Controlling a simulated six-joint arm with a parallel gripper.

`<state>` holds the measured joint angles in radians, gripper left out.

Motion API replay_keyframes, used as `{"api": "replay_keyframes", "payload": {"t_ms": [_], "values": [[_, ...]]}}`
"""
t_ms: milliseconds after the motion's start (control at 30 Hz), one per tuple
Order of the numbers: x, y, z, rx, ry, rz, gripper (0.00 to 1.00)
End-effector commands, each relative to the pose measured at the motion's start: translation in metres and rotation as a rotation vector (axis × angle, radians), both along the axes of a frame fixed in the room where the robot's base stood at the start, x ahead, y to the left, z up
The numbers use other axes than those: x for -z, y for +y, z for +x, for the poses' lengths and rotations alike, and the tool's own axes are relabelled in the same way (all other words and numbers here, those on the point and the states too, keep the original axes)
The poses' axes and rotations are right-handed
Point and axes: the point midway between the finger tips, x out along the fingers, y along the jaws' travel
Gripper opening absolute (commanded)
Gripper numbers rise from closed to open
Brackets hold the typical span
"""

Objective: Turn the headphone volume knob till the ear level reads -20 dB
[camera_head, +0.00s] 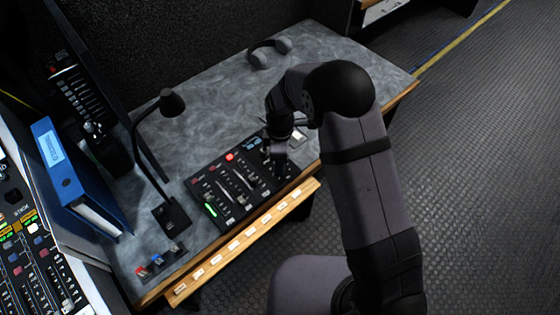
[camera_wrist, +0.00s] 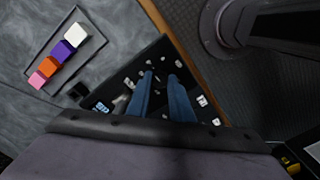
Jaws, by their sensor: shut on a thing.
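The black control panel (camera_head: 212,181) lies on the grey desk, with faders, small buttons, a red light and a green light. A small blue display (camera_head: 253,142) sits at its far edge; its reading is too small to make out. My gripper (camera_head: 279,170) is down at the panel's right part. In the wrist view its two blue fingers (camera_wrist: 161,78) reach to the panel face, a little apart, closed on a knob.
Headphones (camera_head: 268,52) lie at the back. A tray with white, purple, orange and pink blocks (camera_wrist: 64,50) is beside the panel. A wooden edge with labels (camera_head: 240,243) runs along the front.

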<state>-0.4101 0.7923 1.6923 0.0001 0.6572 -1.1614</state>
Motion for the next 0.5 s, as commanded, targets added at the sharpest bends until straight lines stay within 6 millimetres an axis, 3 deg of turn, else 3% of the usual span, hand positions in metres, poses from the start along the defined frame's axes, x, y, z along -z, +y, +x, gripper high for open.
{"api": "replay_keyframes", "payload": {"t_ms": [333,367,400,500], "values": [[-0.0006,-0.0003,0.0007,0.002,-0.002,0.000,0.00],[-0.0006,-0.0003,0.0007,0.001,-0.002,0.000,0.27],[-0.0006,-0.0003,0.0007,0.001,-0.002,0.000,0.36],[-0.0005,-0.0002,0.0006,0.001,-0.001,0.000,0.38]]}}
